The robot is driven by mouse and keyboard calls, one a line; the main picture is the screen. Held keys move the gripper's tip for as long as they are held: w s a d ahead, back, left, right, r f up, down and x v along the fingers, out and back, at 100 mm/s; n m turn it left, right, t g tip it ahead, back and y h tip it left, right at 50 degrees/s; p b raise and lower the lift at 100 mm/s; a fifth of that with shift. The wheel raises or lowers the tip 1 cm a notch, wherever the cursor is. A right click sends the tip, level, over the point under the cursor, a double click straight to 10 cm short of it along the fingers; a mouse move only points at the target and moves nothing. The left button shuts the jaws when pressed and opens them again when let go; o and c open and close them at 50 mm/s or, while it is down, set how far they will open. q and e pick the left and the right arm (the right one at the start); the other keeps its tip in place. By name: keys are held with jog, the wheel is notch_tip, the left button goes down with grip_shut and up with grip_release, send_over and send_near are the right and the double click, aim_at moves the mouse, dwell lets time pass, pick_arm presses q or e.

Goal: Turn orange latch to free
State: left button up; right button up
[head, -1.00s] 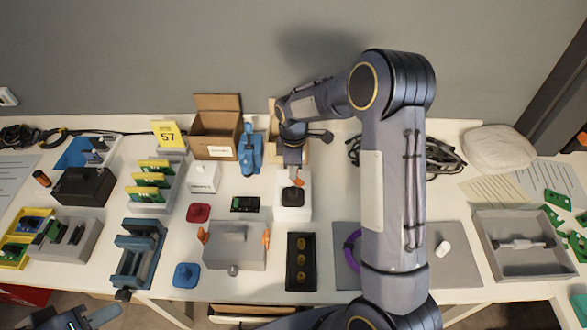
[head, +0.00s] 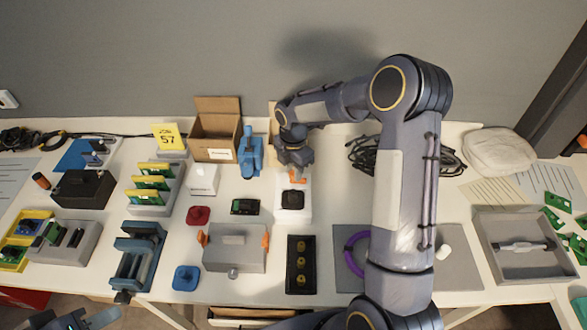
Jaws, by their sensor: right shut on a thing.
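A white block (head: 279,211) stands on the table in the middle of the head view, with a dark square part (head: 292,199) on top. A small orange latch (head: 297,176) shows at the block's back edge. My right gripper (head: 296,168) reaches down over that edge from behind and is shut on the orange latch; its fingertips are small and partly hidden. My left gripper (head: 84,321) is at the bottom left edge, cut off by the frame and away from the block; its jaws are unclear.
A grey box (head: 235,259) with orange side clips stands in front, next to a black tray (head: 301,281). A blue fixture (head: 250,155) and an open carton (head: 214,124) are left of my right gripper. A black cable coil (head: 365,155) lies right. My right arm covers part of a grey mat (head: 349,239).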

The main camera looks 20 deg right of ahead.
aim_at(293, 173)
jog(key=shift+n, duration=0.3)
jog(key=o, duration=1)
notch_tip(293, 173, up, 8)
jog(key=shift+s+f, duration=0.1)
dwell(0.6)
